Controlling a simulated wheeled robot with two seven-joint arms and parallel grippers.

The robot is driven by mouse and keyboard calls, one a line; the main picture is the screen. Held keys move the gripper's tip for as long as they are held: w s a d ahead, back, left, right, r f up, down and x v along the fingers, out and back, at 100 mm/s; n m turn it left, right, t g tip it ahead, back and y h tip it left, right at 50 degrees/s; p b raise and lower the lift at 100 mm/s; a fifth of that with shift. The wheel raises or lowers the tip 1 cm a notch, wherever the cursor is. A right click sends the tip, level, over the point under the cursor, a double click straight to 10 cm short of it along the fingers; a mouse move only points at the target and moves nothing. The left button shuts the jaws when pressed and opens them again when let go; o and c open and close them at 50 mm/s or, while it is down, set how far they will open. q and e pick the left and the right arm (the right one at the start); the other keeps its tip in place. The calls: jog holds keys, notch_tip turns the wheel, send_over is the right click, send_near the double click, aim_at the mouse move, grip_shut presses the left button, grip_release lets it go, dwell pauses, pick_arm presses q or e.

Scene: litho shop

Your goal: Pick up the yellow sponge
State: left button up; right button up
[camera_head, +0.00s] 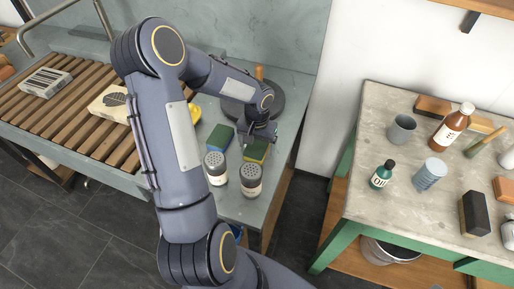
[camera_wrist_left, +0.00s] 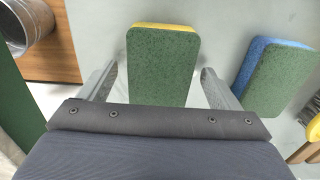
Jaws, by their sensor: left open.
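The yellow sponge (camera_head: 257,151) has a green scouring face on top and lies on the grey counter, partly hidden by my left gripper (camera_head: 260,140) in the head view. In the left wrist view the yellow sponge (camera_wrist_left: 162,65) shows its green face, with a yellow strip along its far edge. My left gripper (camera_wrist_left: 158,84) is open, with one finger on each side of the sponge and visible gaps between. I cannot tell how far the fingertips are above the counter. My right gripper is not in view.
A blue sponge with a green face (camera_head: 220,138) lies left of the yellow one; it also shows in the left wrist view (camera_wrist_left: 277,75). Two shakers (camera_head: 251,179) (camera_head: 215,168) stand close in front. A dark round object (camera_head: 270,99) is behind. A bench (camera_head: 345,205) with bottles stands at right.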

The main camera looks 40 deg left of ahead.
aim_at(257, 146)
pick_arm(q)
jog(key=shift+c, duration=0.3)
jog(key=c, duration=1)
jog(key=shift+r, duration=0.15)
notch_tip(257, 146, up, 10)
